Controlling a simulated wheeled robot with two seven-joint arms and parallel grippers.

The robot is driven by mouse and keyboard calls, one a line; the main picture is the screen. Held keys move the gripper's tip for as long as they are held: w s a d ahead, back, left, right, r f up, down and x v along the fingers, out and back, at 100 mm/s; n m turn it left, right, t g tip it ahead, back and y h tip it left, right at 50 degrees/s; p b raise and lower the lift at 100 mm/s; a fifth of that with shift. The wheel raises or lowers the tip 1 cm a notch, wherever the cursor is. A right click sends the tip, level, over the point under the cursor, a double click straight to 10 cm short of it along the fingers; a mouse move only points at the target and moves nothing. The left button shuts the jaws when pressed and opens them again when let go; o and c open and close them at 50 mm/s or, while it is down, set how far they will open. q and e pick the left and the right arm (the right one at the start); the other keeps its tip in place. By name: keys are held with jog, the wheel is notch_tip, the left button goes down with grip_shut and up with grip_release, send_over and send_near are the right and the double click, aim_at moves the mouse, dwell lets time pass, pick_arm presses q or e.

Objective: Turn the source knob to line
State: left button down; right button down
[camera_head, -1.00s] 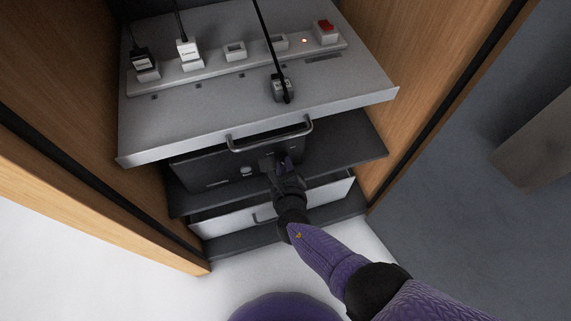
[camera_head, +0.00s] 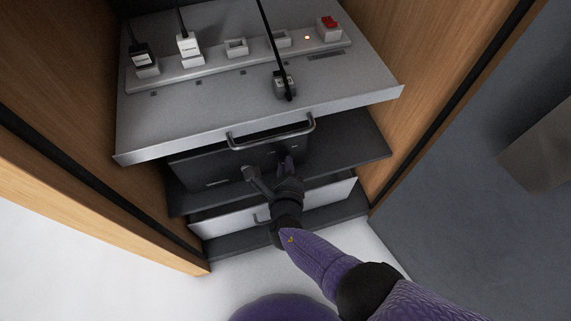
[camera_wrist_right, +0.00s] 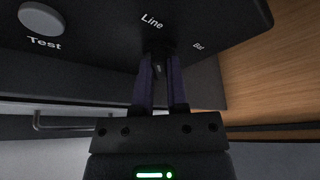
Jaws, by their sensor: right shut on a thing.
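The dark panel unit (camera_head: 215,170) sits on a shelf under the pulled-out top shelf. In the right wrist view its face shows the word Line (camera_wrist_right: 152,21), with Bat to the right and a round grey Test button (camera_wrist_right: 41,17) at left. The dark source knob (camera_wrist_right: 158,47) sits just below Line, partly hidden between my fingers, and I cannot tell where it points. My right gripper (camera_head: 288,163) reaches the panel; its two purple fingers (camera_wrist_right: 161,68) are shut on the knob. My left gripper is not in view.
The grey top shelf (camera_head: 190,120) with a front handle (camera_head: 270,138) overhangs the panel. It carries a power strip (camera_head: 208,68) with plugs and a red switch (camera_head: 329,22). A white-fronted drawer (camera_head: 335,192) is below. Wooden cabinet walls stand both sides.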

jog(key=c, duration=0.6)
grip_release()
jog(key=shift+c, duration=0.2)
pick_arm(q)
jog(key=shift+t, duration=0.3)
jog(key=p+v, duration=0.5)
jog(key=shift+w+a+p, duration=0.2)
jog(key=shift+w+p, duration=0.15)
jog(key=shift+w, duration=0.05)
pick_arm(e)
jog(key=v, duration=1)
